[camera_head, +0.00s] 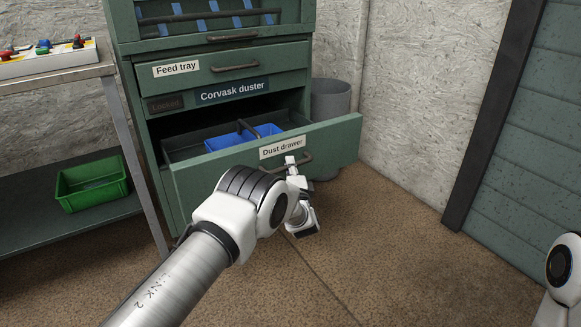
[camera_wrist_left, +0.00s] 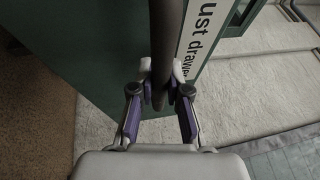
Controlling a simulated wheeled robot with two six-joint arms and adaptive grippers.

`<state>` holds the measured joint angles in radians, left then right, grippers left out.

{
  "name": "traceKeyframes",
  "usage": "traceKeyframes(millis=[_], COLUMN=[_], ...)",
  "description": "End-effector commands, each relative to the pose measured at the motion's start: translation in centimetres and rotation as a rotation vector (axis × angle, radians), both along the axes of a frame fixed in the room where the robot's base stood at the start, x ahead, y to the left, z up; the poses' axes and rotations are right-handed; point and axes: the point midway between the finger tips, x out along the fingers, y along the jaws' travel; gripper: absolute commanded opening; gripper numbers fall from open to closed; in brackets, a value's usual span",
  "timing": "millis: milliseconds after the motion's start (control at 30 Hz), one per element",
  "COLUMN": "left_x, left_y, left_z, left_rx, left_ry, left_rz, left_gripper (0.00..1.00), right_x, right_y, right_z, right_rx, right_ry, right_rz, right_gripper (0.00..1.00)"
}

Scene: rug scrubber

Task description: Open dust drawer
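The dust drawer (camera_head: 215,176) is a green drawer at the bottom of the green cabinet, labelled "Dust drawer". It is pulled well out, and a blue bin (camera_head: 230,138) with a dark handle shows inside it. My left gripper (camera_head: 292,163) is at the drawer's handle (camera_head: 308,160), in front of the drawer face. In the left wrist view the fingers (camera_wrist_left: 159,88) close around the dark handle bar (camera_wrist_left: 166,40), one on each side. My right gripper is out of view; a white part of mine shows at the lower right edge of the head view.
A grey cylindrical bin (camera_head: 332,98) stands right of the cabinet. A metal table (camera_head: 70,78) with a green crate (camera_head: 92,190) below is left. The brown floor at right is clear.

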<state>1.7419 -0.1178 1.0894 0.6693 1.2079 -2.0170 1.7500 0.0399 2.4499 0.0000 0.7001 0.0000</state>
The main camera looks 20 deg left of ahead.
Motion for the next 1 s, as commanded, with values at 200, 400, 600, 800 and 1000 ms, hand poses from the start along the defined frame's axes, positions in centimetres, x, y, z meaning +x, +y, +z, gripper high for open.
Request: traceKeyframes(millis=[200,400,600,800,1000], left_x=[0.0,-0.1,-2.7,-7.2,-10.0], left_y=[0.0,-0.1,-1.6,-4.2,-5.6], left_z=[0.0,-0.1,-0.6,-1.5,-2.1], left_rx=[0.000,0.000,0.001,0.002,0.001], left_ry=[0.001,0.001,0.004,0.004,0.002], left_rz=[0.000,0.000,-0.002,-0.003,-0.001], left_gripper=[0.41,0.41,0.41,0.41,0.41], right_x=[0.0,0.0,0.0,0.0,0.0], right_y=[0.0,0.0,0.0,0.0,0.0], right_z=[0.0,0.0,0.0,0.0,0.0], right_rx=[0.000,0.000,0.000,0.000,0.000], right_ry=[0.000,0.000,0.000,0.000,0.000], right_rz=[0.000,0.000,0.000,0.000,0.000], right_gripper=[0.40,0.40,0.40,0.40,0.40])
